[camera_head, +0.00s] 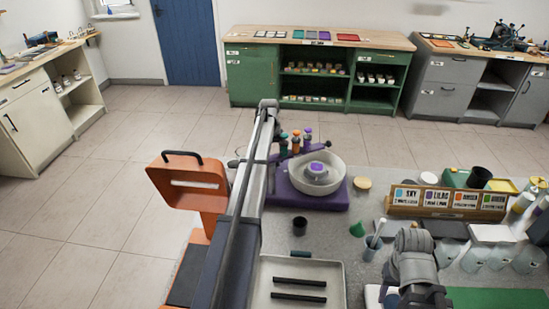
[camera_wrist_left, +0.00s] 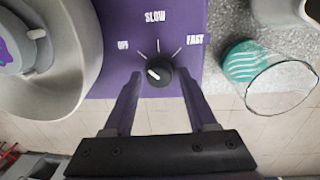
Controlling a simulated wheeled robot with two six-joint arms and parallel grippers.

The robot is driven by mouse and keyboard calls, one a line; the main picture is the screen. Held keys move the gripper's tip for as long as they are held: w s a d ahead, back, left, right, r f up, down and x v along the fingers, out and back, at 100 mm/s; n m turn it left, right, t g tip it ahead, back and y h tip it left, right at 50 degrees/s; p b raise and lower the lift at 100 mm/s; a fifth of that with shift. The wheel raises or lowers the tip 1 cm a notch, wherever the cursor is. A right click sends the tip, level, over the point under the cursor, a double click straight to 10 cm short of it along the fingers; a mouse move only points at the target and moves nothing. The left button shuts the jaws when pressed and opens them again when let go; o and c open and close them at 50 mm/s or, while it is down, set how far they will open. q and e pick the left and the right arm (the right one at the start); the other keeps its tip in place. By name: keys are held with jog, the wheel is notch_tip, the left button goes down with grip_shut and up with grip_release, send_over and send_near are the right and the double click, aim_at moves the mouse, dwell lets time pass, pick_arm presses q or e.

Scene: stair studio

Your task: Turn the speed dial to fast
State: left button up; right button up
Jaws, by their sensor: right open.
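The speed dial (camera_wrist_left: 158,72) is a small black knob with a white mark, on a purple panel (camera_wrist_left: 180,20) labelled OFF at left, SLOW at top and FAST at right. The white mark points up and left, toward OFF. My left gripper (camera_wrist_left: 160,82) is open, with one finger on each side of the dial and small gaps visible; I cannot tell if it touches. In the head view the purple wheel machine (camera_head: 318,198) carries a pale basin (camera_head: 335,180); my left arm hides its left side and the dial. My right gripper (camera_head: 412,258) is over the bench at right, its fingertips unclear.
Open floor lies beyond.

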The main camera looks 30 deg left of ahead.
pick_arm(q)
grip_shut()
